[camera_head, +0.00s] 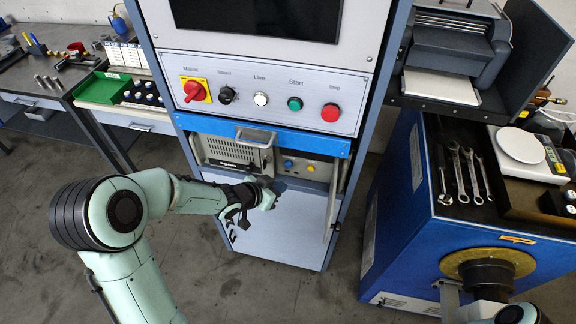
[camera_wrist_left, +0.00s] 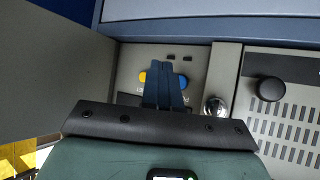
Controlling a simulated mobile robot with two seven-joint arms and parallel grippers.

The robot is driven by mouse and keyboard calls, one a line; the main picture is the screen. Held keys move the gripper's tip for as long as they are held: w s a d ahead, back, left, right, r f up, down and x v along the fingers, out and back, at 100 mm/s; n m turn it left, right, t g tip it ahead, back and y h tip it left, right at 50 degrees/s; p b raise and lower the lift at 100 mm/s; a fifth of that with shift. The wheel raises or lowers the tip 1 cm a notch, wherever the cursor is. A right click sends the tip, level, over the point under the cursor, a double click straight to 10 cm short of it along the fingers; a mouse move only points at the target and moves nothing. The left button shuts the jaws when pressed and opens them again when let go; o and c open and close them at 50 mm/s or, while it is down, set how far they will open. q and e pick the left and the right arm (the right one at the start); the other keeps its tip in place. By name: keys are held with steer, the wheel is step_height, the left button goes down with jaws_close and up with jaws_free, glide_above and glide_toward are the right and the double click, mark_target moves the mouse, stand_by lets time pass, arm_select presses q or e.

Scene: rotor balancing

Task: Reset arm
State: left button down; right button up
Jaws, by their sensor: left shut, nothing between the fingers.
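My left arm (camera_head: 125,210) reaches in from the left in the head view. Its gripper (camera_head: 272,193) is in front of the open compartment of the grey-blue cabinet, at the height of the instrument shelf. In the left wrist view the two dark blue fingers (camera_wrist_left: 165,88) are together, with nothing between them. Behind them is a panel with a yellow button (camera_wrist_left: 143,77) and a blue button (camera_wrist_left: 182,81). The gap between fingertips and panel is hard to judge. My right gripper does not show.
The cabinet's control panel (camera_head: 272,88) has a red rotary switch (camera_head: 194,91) and several buttons. A narrow open door (camera_head: 336,198) stands right of the compartment. A blue bench (camera_head: 408,240) with wrenches (camera_head: 463,172) is at right, a workbench (camera_head: 60,72) at left.

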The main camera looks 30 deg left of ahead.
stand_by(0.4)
arm_select(q)
steer(key=s+d+f+n+g+h, duration=0.1)
steer(key=s+d+f+n+g, duration=0.25)
steer(key=s+f, duration=0.45)
steer(key=s+d+f+n+g, duration=0.25)
steer(key=d+f, duration=0.25)
steer(key=f, duration=0.8)
steer(key=s+d+f+g, duration=0.2)
steer(key=s+f, duration=0.2)
steer(key=s, duration=0.5)
steer(key=s+d+f+n+g, duration=0.1)
steer(key=s+d+f+g, duration=0.2)
steer(key=s, duration=0.6)
steer(key=shift+f+y, duration=0.3)
steer(key=shift+f, duration=0.65)
